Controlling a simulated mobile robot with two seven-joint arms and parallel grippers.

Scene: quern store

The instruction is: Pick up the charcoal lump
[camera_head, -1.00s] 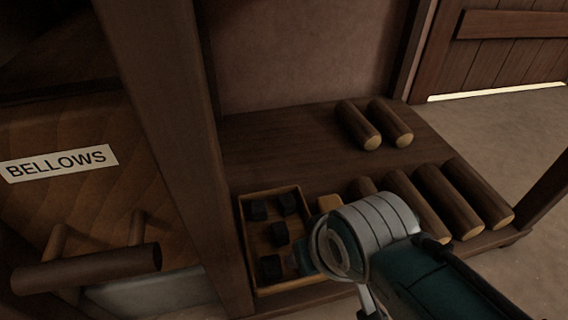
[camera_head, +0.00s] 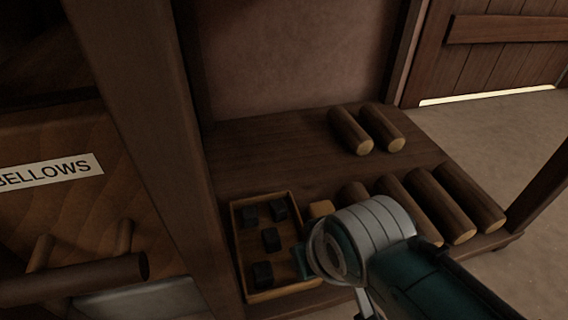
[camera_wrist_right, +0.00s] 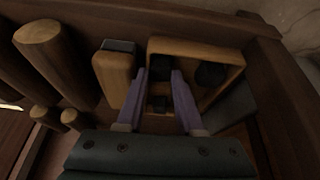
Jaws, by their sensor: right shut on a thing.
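A shallow wooden tray (camera_head: 240,270) on the low shelf holds several dark charcoal lumps, one of them (camera_head: 262,274) near its front left. My right gripper (camera_head: 301,262) reaches down at the tray's right side; the arm hides its fingertips in the head view. In the right wrist view, the two purple fingers (camera_wrist_right: 160,82) point into the tray (camera_wrist_right: 235,58), with dark lumps between and beyond them. The gripper is shut on a charcoal lump (camera_wrist_right: 158,103), which is dark and hard to make out. Another lump (camera_wrist_right: 210,73) lies to the right. My left gripper is not in view.
A small pale wooden block (camera_head: 320,208) stands just right of the tray. Several logs (camera_head: 470,195) lie on the shelf to the right. A thick post (camera_head: 150,150) and a drawer labelled BELLOWS (camera_head: 60,220) are on the left. Floor is clear at the right.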

